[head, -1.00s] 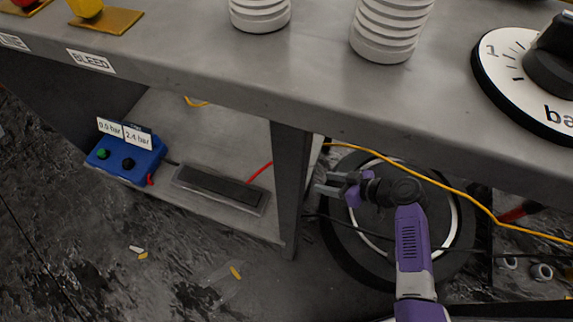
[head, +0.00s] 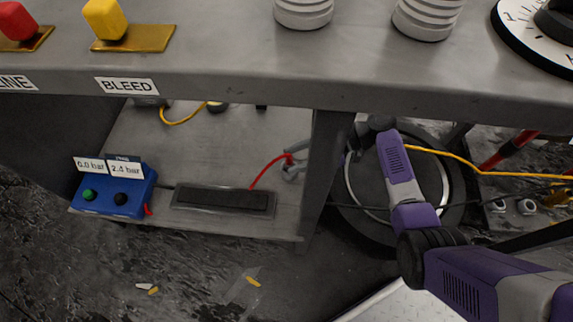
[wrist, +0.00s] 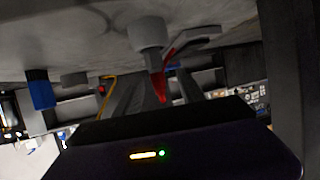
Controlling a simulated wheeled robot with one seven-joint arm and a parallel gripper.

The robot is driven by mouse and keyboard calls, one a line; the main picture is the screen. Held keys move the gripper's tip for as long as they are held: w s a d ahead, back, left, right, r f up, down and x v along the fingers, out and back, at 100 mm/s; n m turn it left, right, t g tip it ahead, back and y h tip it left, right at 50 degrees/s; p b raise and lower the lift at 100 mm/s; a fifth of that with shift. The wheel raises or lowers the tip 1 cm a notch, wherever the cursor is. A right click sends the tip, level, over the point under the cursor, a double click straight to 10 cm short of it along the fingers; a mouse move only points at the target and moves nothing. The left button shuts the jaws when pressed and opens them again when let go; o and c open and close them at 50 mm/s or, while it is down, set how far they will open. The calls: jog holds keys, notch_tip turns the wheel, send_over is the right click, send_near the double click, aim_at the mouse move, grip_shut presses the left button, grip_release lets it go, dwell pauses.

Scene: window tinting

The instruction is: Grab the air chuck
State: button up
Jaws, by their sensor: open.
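The likely air chuck (wrist: 148,36) is a grey, rounded piece in the wrist view, with a red, pointed part below it. A red hose (head: 266,172) runs across the lower shelf to a red end by the table leg in the head view. My gripper (head: 291,167) reaches past the leg to this hose end. In the wrist view my gripper (wrist: 158,80) is open, its grey fingers apart on either side of the red part. Contact cannot be told. The leg hides part of my wrist.
The table leg (head: 325,170) stands close beside my arm, under the grey tabletop (head: 225,75). A blue gauge box (head: 113,190) and a dark pedal (head: 222,199) rest on the shelf. A wheel (head: 372,205) lies behind my arm. A yellow hose (head: 470,168) crosses at right.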

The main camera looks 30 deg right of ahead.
jog(key=x, duration=0.2)
jog(key=b+x, duration=0.1)
jog(key=x, duration=0.1)
jog(key=shift+d+f+b, duration=0.2)
jog(key=shift+f+b, duration=0.05)
jog(key=shift+b, duration=0.05)
jog(key=shift+w+a+f, duration=0.1)
jog(key=shift+w+a, duration=0.15)
jog(key=shift+a, duration=0.3)
jog(key=shift+c, duration=0.5)
grip_shut()
